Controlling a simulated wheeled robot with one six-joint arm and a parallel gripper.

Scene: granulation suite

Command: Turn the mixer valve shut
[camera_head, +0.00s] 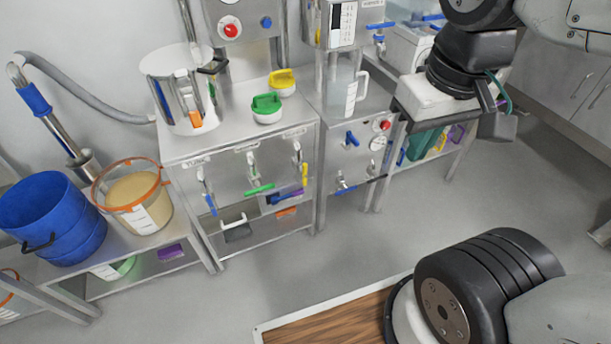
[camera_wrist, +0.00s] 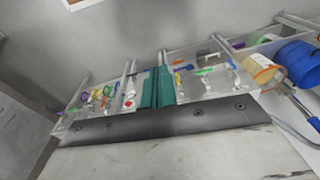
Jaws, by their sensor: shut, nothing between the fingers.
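I cannot tell which valve is the mixer valve, as the labels are too small to read. The steel cabinet front (camera_head: 235,178) carries a blue-handled valve (camera_head: 209,203) hanging down, a green-handled valve (camera_head: 260,188) lying roughly level, and a yellow-handled valve (camera_head: 305,175) hanging down. The panel to its right has a blue handle (camera_head: 351,138) and a lower dark lever (camera_head: 362,184). My gripper (camera_head: 424,148) has teal fingers, shut and empty, right of these panels and apart from every handle. In the wrist view, the fingers (camera_wrist: 159,78) cover the middle of the panels.
Left of the cabinet stand a blue bucket (camera_head: 52,225) and an orange-rimmed tub (camera_head: 135,205). A steel vessel (camera_head: 172,85) and green-handled (camera_head: 267,112) and yellow-handled (camera_head: 282,84) items stand on top. The grey floor (camera_head: 400,240) before the cabinets is clear.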

